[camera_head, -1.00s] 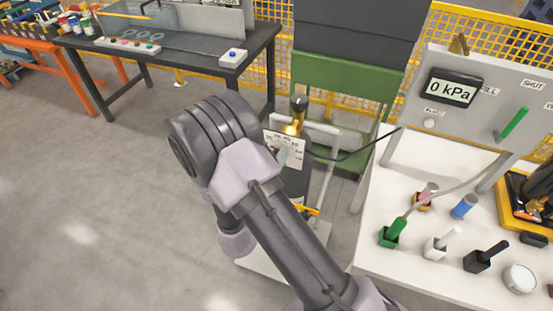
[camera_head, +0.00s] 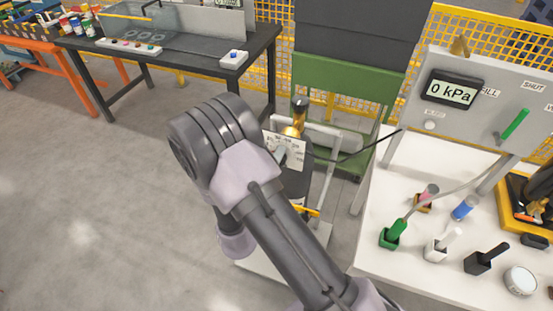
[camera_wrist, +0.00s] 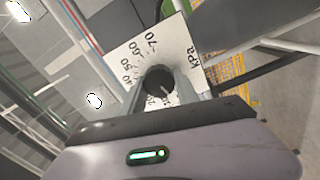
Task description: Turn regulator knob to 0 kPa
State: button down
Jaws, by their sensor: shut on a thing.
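The dark round regulator knob (camera_wrist: 158,77) sits in front of a white dial plate (camera_wrist: 128,62) marked in kPa. Numbers from 70 down to 40 are readable; the lower ones are partly covered. My gripper (camera_wrist: 159,88) is shut on the knob, with one grey finger on each side. A small pale mark shows on the knob's face, pointing to the lower right in the wrist view. In the head view the dial plate (camera_head: 293,152) is beside my arm, which hides the knob and most of my gripper. The panel's digital display (camera_head: 453,90) reads 0 kPa.
A white bench (camera_head: 390,270) on the right holds a green-handled tool (camera_head: 397,229), a white one, a black one and a blue cylinder (camera_head: 464,208). A dark hose (camera_head: 360,152) runs from the regulator towards the panel. The floor to the left is clear.

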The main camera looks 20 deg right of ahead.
jog(key=c, duration=0.9)
grip_release()
jog(key=shift+s, duration=0.1)
jog(key=p+v, duration=0.2)
jog(key=v, duration=1.5)
jog(key=shift+p, duration=0.3)
jog(key=shift+a, duration=0.1)
